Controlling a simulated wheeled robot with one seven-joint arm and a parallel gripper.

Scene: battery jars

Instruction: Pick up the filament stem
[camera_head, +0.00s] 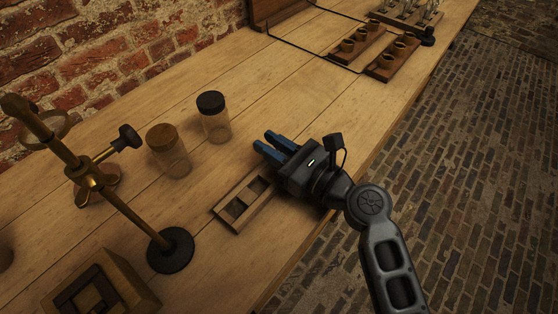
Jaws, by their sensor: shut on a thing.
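My gripper (266,143), with two blue fingers, is over the workbench, just above and right of a small wooden tray. The fingers point to the upper left and are shut on a thin thing, most likely the filament stem. The stem itself is too small or hidden to make out between the fingers. The wooden tray (222,213) has dark recesses, and no stem shows in them.
A black-lidded jar (214,124) and a brown-lidded jar (170,160) stand left of my gripper. A brass stand (128,215) on a black base is further left. A wooden block (134,290) lies lower left. Racks with cups (383,62) are at the back.

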